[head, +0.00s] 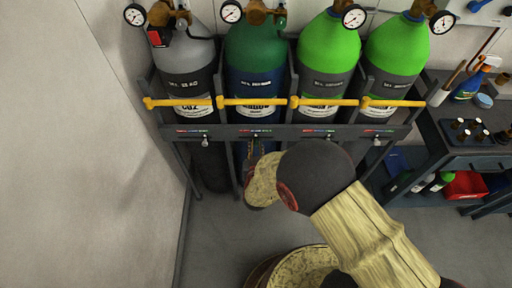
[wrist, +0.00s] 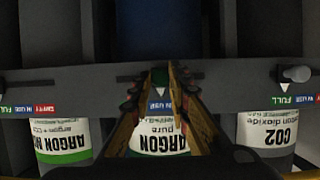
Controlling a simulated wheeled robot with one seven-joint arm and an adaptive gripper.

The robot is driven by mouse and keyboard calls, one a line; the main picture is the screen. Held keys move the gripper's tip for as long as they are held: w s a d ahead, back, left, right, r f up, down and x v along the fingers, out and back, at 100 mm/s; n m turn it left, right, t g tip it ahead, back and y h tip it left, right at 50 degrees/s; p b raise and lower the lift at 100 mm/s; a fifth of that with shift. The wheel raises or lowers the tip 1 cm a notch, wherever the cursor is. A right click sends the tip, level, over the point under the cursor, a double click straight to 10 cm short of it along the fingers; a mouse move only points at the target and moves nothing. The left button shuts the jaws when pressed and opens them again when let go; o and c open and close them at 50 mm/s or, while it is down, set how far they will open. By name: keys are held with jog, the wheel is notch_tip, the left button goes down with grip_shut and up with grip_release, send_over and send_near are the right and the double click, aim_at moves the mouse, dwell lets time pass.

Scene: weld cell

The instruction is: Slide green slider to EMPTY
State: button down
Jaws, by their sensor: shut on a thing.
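My gripper (wrist: 160,85) is shut at the rail in front of the dark green argon cylinder (head: 256,57), second from the left in the head view. Its fingertips pinch the green slider, which they hide almost wholly. In the wrist view, the blue IN USE mark shows between the fingers, right at the tips; the FULL and EMPTY marks beside it are mostly covered. The argon label (wrist: 158,138) shows beyond the fingers. In the head view my arm blocks the fingertips, and part of the status strip (head: 258,133) shows above it.
The grey rack rail (wrist: 75,80) carries other sliders; the CO2 one (wrist: 297,75) sits near FULL. Yellow bars (head: 250,102) cross the cylinders above. A grey wall (head: 90,150) is at left; a bench (head: 470,150) with tools is at right.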

aim_at(244, 139)
jog(key=shift+w+a+r, duration=0.1)
jog(key=shift+a, duration=2.35)
jog(key=c, duration=1.7)
grip_release()
jog(key=shift+a, duration=0.15)
jog(key=shift+o, duration=0.2)
jog(key=v, duration=1.2)
